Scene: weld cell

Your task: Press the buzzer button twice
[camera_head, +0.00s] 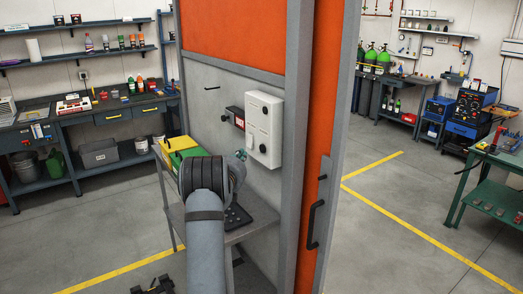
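A white box (263,130) with small dark round fittings is fixed to the grey panel beside the orange door. A smaller dark box (234,117) with a reddish label is to its left. I cannot tell which fitting is the buzzer button. My arm rises from the bottom middle, and its thick dark-ringed joint is in front of the small shelf below the boxes. A small greenish piece beside the white box's lower left is too small to identify. My gripper's fingers are not visible; the arm may hide them.
The orange door (325,120) has a black handle (315,225). Workbenches stand left and right. The floor right of the door is open.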

